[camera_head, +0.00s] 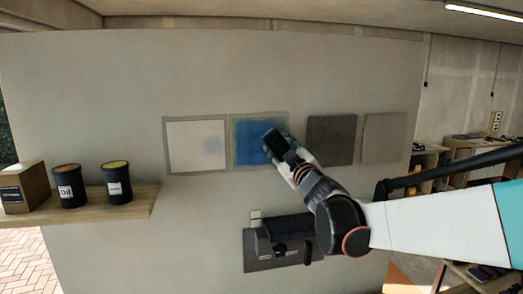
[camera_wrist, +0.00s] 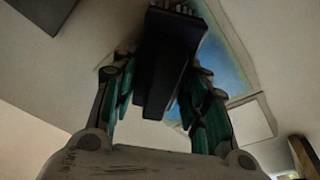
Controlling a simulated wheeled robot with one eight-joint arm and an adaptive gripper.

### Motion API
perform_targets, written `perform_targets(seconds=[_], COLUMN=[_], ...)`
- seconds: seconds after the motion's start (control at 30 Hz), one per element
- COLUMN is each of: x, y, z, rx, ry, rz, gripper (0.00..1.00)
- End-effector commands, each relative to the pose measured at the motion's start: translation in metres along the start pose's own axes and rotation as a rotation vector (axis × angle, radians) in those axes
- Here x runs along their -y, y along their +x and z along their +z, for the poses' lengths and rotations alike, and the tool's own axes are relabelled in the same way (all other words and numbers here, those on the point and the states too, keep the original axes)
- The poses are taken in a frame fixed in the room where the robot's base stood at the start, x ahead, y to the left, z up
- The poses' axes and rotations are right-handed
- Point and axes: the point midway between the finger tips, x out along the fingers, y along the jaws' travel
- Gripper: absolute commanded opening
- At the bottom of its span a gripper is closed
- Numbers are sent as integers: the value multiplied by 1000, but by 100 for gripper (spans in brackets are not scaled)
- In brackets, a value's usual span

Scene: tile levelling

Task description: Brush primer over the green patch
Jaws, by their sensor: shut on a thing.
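A row of square panels runs along the grey wall. The second from left is a blue patch (camera_head: 247,148) in a pale greenish-grey border; I see no plainly green patch. My gripper (camera_head: 286,153) is at its right side, shut on a dark block-shaped tool, likely the brush (camera_head: 273,142). In the wrist view the brush (camera_wrist: 168,60) sits between the green-sided fingers, its far end over the blue patch (camera_wrist: 228,62). Whether it touches the surface I cannot tell. The brush and gripper hide part of the patch's right side.
Left of the blue patch is a white panel (camera_head: 193,147) with a faint bluish smudge. Right are dark grey (camera_head: 332,140) and lighter grey (camera_head: 384,138) panels. A shelf (camera_head: 110,205) at left holds a box (camera_head: 23,187) and two dark tins (camera_head: 68,187). A grey holder plate (camera_head: 257,262) is below.

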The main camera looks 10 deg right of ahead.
Motion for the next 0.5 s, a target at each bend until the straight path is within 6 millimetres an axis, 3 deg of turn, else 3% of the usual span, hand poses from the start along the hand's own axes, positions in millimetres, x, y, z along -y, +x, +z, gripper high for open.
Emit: perform_targets(seconds=[0.23, 0.5], x=[17, 16], y=[-1, 0], z=[-14, -20], rx=[-4, -4], ry=[1, 2], rz=[-4, -4], gripper=[3, 3])
